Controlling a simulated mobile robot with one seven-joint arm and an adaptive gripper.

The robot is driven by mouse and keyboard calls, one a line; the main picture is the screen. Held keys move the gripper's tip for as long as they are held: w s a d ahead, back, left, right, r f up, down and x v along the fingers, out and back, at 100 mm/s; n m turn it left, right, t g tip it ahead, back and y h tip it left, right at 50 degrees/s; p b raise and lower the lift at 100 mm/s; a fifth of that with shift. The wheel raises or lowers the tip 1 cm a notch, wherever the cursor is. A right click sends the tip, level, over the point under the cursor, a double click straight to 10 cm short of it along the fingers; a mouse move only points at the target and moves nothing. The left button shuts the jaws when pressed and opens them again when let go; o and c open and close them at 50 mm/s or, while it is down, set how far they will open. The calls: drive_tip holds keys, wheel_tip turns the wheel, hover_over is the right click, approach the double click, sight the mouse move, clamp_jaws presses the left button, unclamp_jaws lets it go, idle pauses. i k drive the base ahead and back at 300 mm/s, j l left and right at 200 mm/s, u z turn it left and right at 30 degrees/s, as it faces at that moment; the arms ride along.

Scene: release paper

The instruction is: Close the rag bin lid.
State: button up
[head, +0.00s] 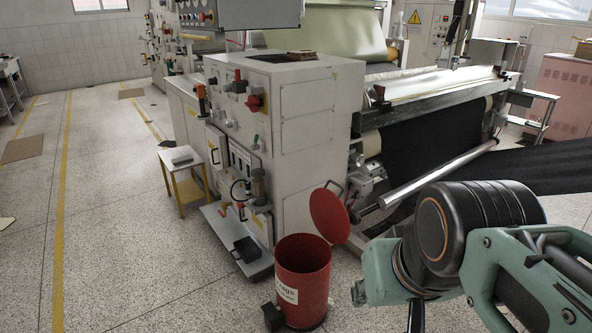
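The red rag bin (303,287) stands on the floor at the lower middle of the head view, with a white label on its front. Its round red lid (329,216) stands open, tilted up above the bin's back right rim. A dark pedal-like block (272,316) sits at the bin's front left foot. My green and black arm fills the lower right, to the right of the bin and apart from the lid in the picture. I cannot make out my gripper's fingers.
A large grey machine (310,130) stands right behind the bin, with a roller and black fabric (440,140) to the right. A small yellow-legged stool (181,157) stands left of the machine. The speckled floor at left is mostly clear.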

sight(331, 216)
drive_tip(key=i+l+u, duration=0.1)
drive_tip(key=l+u, duration=0.35)
drive_tip(key=l, duration=0.3)
drive_tip(key=l+u, duration=0.15)
drive_tip(key=l, duration=0.6)
drive_tip(key=i+l, duration=0.55)
drive_tip(key=i, duration=0.15)
drive_tip(key=i+l, duration=0.75)
drive_tip(key=i, duration=0.25)
drive_tip(key=k, duration=0.15)
drive_tip(key=i, duration=0.3)
